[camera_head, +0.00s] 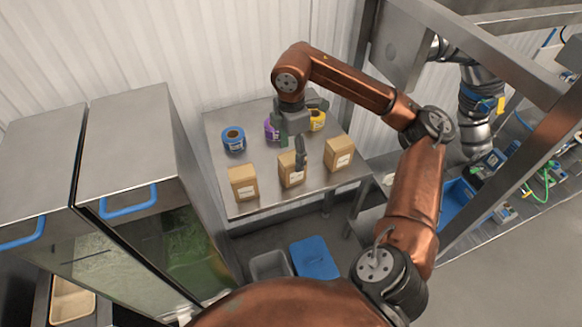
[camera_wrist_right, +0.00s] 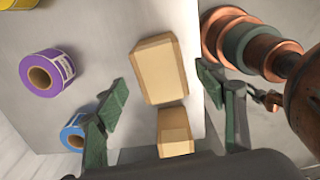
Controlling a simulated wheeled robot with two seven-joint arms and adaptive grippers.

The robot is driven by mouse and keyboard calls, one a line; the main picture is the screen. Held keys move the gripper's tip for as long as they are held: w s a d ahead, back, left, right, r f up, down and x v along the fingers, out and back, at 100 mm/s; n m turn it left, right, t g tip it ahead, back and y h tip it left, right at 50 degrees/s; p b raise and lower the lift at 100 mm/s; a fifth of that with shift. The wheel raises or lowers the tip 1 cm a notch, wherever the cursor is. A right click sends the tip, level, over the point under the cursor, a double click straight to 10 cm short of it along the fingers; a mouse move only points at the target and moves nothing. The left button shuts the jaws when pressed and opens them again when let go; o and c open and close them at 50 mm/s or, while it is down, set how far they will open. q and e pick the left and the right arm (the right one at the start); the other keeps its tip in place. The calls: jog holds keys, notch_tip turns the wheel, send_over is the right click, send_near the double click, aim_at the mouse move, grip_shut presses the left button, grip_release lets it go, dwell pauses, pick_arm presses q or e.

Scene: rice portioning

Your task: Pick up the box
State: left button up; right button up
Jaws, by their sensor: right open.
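In the right wrist view the right gripper (camera_wrist_right: 165,98) is open, with green finger pads apart. A larger-looking box (camera_wrist_right: 158,70) lies between and beyond the fingertips, and a second box (camera_wrist_right: 174,132) shows nearer the palm. Neither is gripped. My left gripper is not in view.
Blue (camera_head: 233,139), purple (camera_head: 271,129) and yellow (camera_head: 317,120) label rolls stand behind the boxes on the table (camera_head: 222,205). Steel cabinets (camera_head: 125,120) with blue handles stand left. Grey (camera_head: 270,265) and blue (camera_head: 314,258) bins are on the floor. A metal frame post (camera_head: 520,150) rises at right.

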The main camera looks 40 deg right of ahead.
notch_tip(320, 180, down, 5)
jog(key=shift+s+d+f+p, duration=0.1)
jog(key=shift+p, duration=0.9)
jog(key=shift+f, duration=0.5)
jog(key=shift+c, duration=0.7)
jog(key=c, duration=1.3)
